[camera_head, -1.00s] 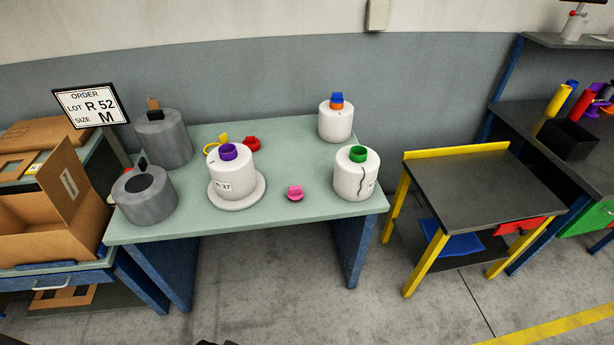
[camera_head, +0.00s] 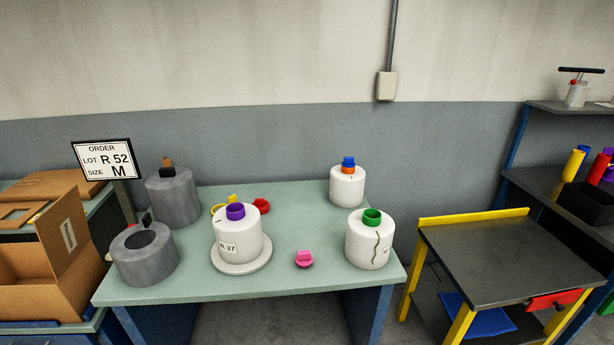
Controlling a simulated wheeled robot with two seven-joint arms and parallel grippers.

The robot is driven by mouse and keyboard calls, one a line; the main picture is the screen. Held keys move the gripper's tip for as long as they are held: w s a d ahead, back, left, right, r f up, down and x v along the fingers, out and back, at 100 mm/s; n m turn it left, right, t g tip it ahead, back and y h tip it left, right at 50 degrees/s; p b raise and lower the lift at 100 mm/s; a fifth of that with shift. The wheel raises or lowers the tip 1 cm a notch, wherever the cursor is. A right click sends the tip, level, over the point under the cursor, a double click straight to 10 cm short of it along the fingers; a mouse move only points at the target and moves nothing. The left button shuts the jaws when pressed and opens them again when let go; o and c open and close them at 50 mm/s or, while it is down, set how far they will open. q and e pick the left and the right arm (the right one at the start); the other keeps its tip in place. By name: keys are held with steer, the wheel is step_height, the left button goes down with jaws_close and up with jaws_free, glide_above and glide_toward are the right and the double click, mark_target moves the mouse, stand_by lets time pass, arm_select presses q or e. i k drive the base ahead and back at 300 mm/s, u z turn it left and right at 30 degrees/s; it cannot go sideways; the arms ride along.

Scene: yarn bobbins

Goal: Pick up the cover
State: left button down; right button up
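Two grey cylinders stand at the left of the green table (camera_head: 190,287); I cannot tell for sure which thing is the cover. The back grey cylinder (camera_head: 172,200) has a brown and black piece on top. The front grey cylinder (camera_head: 145,256) shows a dark round area on top, with a small black piece at its back edge. A white bobbin (camera_head: 237,228) labelled R 37 with a purple core stands on a round white base (camera_head: 243,268). Neither of my grippers is in view.
A cracked white bobbin (camera_head: 370,243) with a green core and another white bobbin (camera_head: 346,187) stand at right. A pink piece (camera_head: 304,259), a red piece (camera_head: 261,206) and a yellow piece (camera_head: 217,210) lie between. An open carton (camera_head: 40,290) is left; a dark cart (camera_head: 480,255) is right.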

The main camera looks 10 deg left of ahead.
mark_target(171, 192)
steer(key=u, duration=1.35)
